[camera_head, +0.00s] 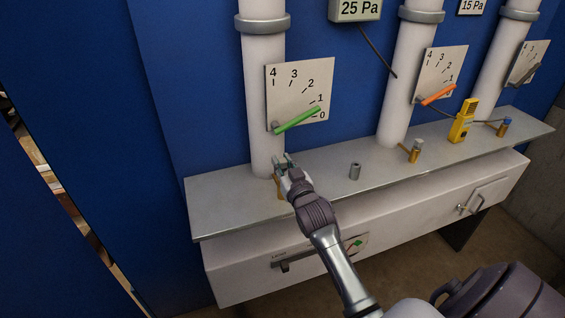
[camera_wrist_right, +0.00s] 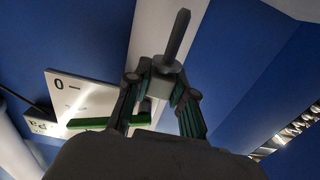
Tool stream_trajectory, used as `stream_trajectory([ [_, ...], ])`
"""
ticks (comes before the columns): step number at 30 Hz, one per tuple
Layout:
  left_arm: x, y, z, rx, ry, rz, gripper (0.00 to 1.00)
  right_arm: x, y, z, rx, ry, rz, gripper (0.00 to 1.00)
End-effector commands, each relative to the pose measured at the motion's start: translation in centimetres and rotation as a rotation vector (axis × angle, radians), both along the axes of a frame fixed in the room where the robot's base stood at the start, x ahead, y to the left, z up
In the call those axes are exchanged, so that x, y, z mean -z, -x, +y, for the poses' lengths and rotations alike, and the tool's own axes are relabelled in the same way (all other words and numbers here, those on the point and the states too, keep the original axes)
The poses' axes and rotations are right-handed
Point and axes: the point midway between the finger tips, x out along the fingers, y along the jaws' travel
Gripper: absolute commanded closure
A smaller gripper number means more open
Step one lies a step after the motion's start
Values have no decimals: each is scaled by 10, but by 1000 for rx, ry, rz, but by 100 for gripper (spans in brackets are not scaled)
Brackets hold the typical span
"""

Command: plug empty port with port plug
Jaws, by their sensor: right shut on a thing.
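My right gripper (camera_head: 286,164) is in front of the base of the left white pipe, just above a brass port (camera_head: 279,187). In the right wrist view my right gripper (camera_wrist_right: 162,92) is shut on a grey piece (camera_wrist_right: 166,66) with a flange and a thin dark stem. It may be a port plug, but I cannot be sure. I cannot tell if it touches the port, whose top is hidden. The middle pipe's brass port (camera_head: 415,155) has a grey top. My left gripper is out of view.
The metal shelf (camera_head: 225,205) has free room left of my gripper. A green lever (camera_head: 298,119) on a dial plate (camera_head: 301,88) is close above it.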

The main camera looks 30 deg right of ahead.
Motion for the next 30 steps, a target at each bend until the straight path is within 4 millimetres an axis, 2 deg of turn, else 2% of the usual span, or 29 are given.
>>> stream_trajectory([
  [13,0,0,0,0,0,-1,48,1,0,0,0,0,0,100],
  [30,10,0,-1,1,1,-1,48,16,0,0,0,0,1,100],
])
